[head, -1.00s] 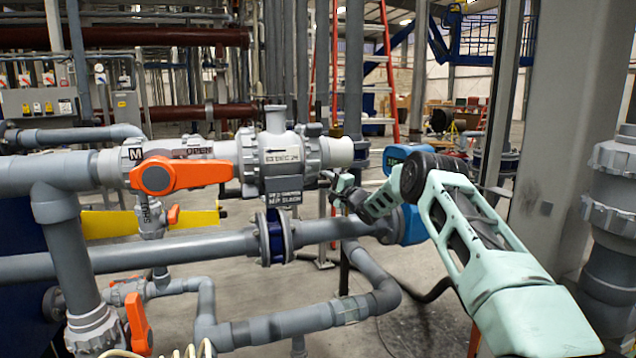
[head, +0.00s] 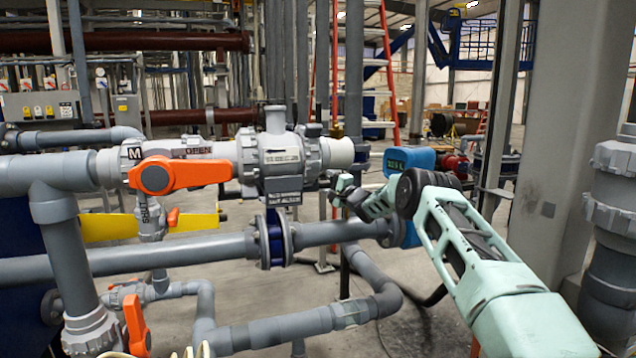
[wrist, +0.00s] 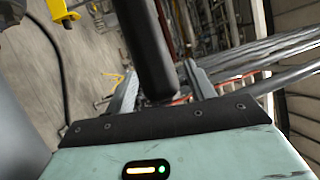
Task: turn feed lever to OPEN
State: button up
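An orange lever (head: 170,177) lies level on the grey valve at the left of the head view, beside an OPEN label (head: 198,151). I take it for the feed lever; its name is not readable. My gripper (head: 338,190) is right of the valve body, well apart from the lever and touching nothing that I can make out. In the wrist view the two grey fingers (wrist: 160,92) stand apart. A dark cylinder (wrist: 152,45) shows between them, with no clear contact. The lever cannot be made out in the wrist view.
Another orange lever (head: 137,325) hangs at lower left, and a small one (head: 173,217) sits below the valve. A blue meter (head: 408,160) stands behind my arm. A grey pipe (head: 180,253) crosses below the gripper. A thick grey column (head: 570,110) stands at right.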

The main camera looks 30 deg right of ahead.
jog(key=a, duration=0.2)
jog(key=w+a+f, duration=0.1)
jog(key=shift+a+y, duration=0.1)
jog(key=shift+y, duration=0.2)
jog(key=p+v, duration=0.1)
jog(key=v, duration=0.8)
jog(key=shift+r, duration=0.3)
jog(key=shift+s, duration=0.1)
